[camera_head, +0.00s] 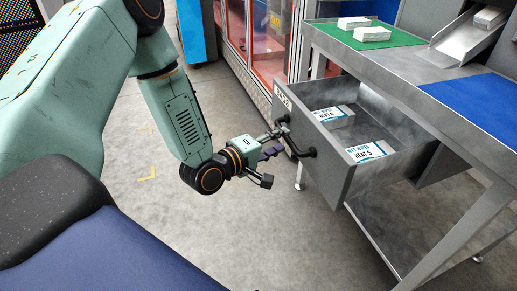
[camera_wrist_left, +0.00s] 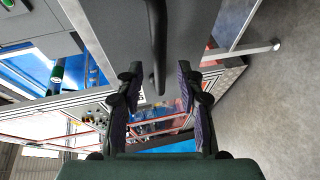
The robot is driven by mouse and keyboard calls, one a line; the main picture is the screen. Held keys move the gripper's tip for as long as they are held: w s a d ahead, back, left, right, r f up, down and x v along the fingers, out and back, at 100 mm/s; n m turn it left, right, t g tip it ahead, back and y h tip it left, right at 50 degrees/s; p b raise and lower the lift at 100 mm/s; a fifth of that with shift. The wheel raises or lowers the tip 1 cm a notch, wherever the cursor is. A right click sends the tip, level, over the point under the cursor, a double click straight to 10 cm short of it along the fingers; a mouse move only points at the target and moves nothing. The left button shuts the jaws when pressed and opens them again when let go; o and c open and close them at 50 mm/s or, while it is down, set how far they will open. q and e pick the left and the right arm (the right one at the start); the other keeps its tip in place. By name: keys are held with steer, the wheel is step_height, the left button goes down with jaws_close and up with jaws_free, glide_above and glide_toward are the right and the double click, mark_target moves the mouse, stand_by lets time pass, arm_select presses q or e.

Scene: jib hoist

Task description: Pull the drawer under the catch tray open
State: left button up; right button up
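The grey drawer (camera_head: 335,170) under the bench stands pulled out, with its inside showing in the head view. It holds two white packs with blue-edged labels (camera_head: 334,115) (camera_head: 366,152). Its front carries a dark bar handle (camera_head: 293,140) and a small label plate (camera_head: 283,97). My left gripper (camera_head: 275,143) is at the handle, its fingers apart. In the left wrist view the handle (camera_wrist_left: 157,45) runs between the two open fingers (camera_wrist_left: 158,85), with gaps on both sides. A sloped metal tray (camera_head: 452,45) with white boxes sits above the drawer. My right gripper is not in view.
The bench (camera_head: 385,68) has a green mat (camera_head: 340,30) with two white boxes and a blue mat (camera_head: 490,100). A bench leg (camera_head: 450,235) slants below the drawer. Glass-fronted cabinets (camera_head: 265,40) stand behind. The floor (camera_head: 225,235) in front of the drawer is clear.

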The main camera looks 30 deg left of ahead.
arm_select(q)
steer(key=v, duration=0.8)
stand_by(0.4)
stand_by(0.5)
steer(key=s+d+f+m+g+y+p, duration=0.1)
steer(key=s+d+f+m+g, duration=0.2)
steer(key=s+f+m+g, duration=0.65)
steer(key=s+d+f+m+g+y+p, duration=0.1)
steer(key=s+f, duration=0.3)
steer(key=s, duration=0.5)
steer(key=s+d+f+m+g+y+p, duration=0.2)
steer(key=s+f+m+g, duration=0.1)
steer(key=s, duration=0.6)
steer(key=shift+f+g, duration=0.6)
steer(key=shift+g, duration=0.25)
